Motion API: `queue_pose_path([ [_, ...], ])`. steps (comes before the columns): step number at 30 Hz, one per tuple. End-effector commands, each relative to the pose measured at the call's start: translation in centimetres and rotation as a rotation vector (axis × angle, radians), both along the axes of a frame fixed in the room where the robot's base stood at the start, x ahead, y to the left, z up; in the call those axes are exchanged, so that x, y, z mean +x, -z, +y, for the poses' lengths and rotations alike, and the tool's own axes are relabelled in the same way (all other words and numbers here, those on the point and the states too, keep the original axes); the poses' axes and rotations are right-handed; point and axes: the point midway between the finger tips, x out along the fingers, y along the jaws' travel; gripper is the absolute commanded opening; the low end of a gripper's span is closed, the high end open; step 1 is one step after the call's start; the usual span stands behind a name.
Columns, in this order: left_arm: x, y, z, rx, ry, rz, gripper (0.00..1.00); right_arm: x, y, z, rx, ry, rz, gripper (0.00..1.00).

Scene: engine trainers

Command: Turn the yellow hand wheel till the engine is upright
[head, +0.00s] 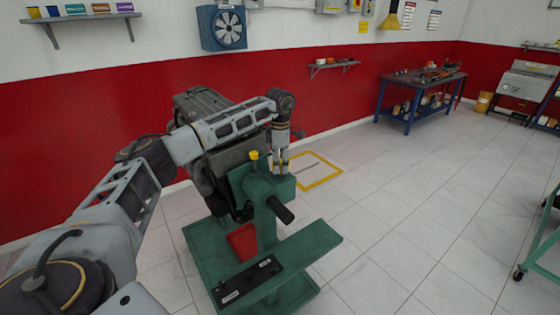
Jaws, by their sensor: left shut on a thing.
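A grey engine (205,105) is on a green stand (320,238) at the middle left; my left arm hides much of it, and I cannot tell how far it is tilted. A small yellow round part (254,155) stands up at the top of the stand, perhaps belonging to the hand wheel; no full wheel rim shows. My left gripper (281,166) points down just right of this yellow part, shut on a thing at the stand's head. The held thing is mostly hidden between the fingers. My right gripper is out of view.
A black handle (280,210) sticks out from the stand below my gripper. A red part (243,242) sits low on the stand. A blue workbench (420,88) stands by the red wall, and a green cart (540,245) is at the right edge. The tiled floor between is clear.

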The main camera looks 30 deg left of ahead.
Motion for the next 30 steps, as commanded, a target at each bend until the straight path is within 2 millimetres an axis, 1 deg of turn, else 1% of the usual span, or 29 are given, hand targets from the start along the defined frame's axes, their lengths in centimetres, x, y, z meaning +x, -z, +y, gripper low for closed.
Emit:
queue_pose_path([
  [2,0.0,-0.1,0.0,0.001,-0.060,0.001,0.34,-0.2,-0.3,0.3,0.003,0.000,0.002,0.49],
  [5,0.0,-0.1,0.0,0.000,-0.133,0.000,0.34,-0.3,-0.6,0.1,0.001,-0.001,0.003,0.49],
  [9,-0.1,-0.1,0.0,0.001,-0.221,0.001,0.34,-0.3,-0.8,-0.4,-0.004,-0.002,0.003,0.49],
  [15,0.0,-0.1,0.0,0.001,-0.307,-0.001,0.34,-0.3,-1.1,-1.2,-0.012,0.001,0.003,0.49],
  [22,0.0,-0.1,0.0,0.001,-0.347,-0.002,0.34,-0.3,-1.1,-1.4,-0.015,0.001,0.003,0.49],
  [30,0.0,-0.1,0.0,0.001,-0.350,-0.002,0.34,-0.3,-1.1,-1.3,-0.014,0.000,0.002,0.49],
])
